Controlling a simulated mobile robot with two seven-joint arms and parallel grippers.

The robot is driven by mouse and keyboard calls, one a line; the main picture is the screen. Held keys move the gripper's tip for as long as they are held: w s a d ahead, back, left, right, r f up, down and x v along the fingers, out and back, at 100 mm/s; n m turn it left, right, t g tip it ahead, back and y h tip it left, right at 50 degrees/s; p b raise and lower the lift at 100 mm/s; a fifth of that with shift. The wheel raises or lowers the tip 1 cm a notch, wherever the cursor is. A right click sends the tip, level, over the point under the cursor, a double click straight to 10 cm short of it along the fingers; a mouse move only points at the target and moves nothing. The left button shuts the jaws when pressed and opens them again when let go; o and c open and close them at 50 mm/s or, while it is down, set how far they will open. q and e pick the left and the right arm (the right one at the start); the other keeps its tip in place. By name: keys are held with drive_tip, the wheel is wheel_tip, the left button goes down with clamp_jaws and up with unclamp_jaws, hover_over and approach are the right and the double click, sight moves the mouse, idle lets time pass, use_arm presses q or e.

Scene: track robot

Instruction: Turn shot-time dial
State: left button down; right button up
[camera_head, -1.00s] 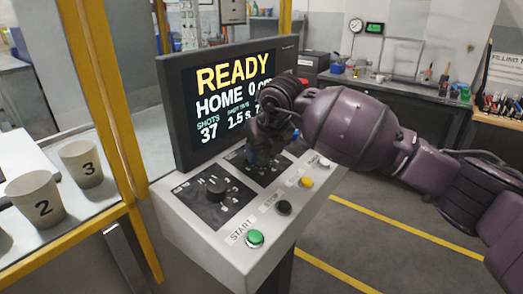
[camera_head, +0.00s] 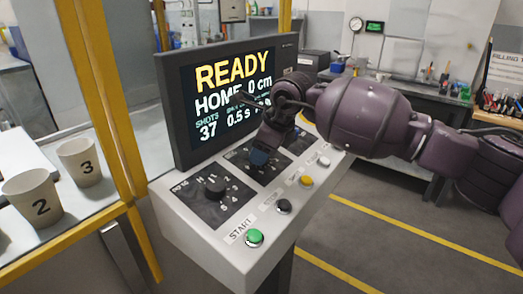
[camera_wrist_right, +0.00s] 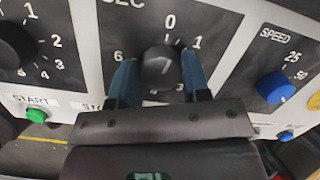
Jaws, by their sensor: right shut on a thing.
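The shot-time dial (camera_wrist_right: 158,68) is a black knob marked SEC in the middle of the sloped control panel (camera_head: 192,232). In the right wrist view its pale mark points up, near the 0 and slightly toward the 1. My right gripper (camera_head: 259,157) reaches down on the panel in the head view and mostly hides the dial there. In the right wrist view the blue fingertips of this gripper (camera_wrist_right: 160,80) are shut on the dial, one on each side. The screen (camera_head: 228,100) reads READY, HOME 0 cm, shots 37, 0.5 s. My left gripper is not in view.
Another black knob (camera_head: 215,187) sits left of the dial, and a blue speed knob (camera_wrist_right: 273,88) right of it. The green START button (camera_head: 254,238) and other buttons line the front edge. Numbered cups (camera_head: 78,163) stand left, behind a yellow post (camera_head: 103,100).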

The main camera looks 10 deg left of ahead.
drive_tip(key=shift+f+n, duration=0.1)
drive_tip(key=shift+n, duration=1)
drive_tip(key=o, duration=0.9)
drive_tip(key=v, duration=1.1)
drive_tip(key=shift+w+p, duration=0.2)
drive_tip(key=shift+p, duration=0.25)
drive_tip(key=shift+d, duration=0.15)
